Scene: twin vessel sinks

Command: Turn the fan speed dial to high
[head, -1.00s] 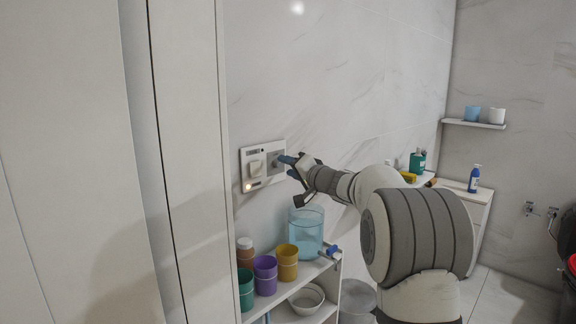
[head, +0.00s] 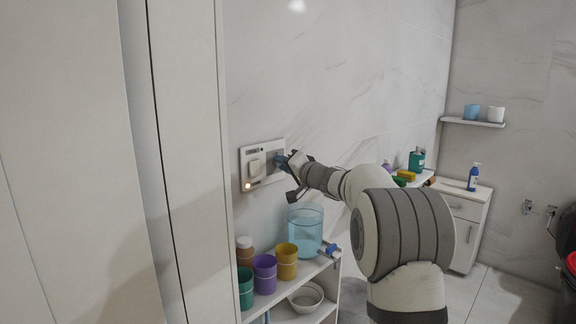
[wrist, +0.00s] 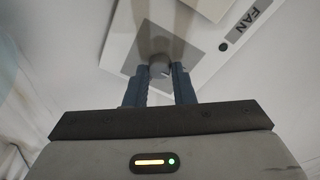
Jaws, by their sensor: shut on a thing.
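The wall control panel (head: 246,184) has a white rocker switch (head: 255,169) on its left and a grey square with the fan dial on its right. In the wrist view the fan dial (wrist: 160,66) is a small round grey knob on that grey square, beside a "FAN" label (wrist: 249,20). My gripper (wrist: 160,72) is shut on the dial, with one blue fingertip on each side of it. In the head view my gripper (head: 280,160) reaches the panel from the right and hides the dial. The dial's pointer and speed marks cannot be made out.
Below the panel, a white shelf (head: 290,279) holds a blue clear water container (head: 305,234) and several coloured cups, including a purple one (head: 265,274). A tall white cabinet (head: 180,160) stands close on the left. The wall above the panel is bare.

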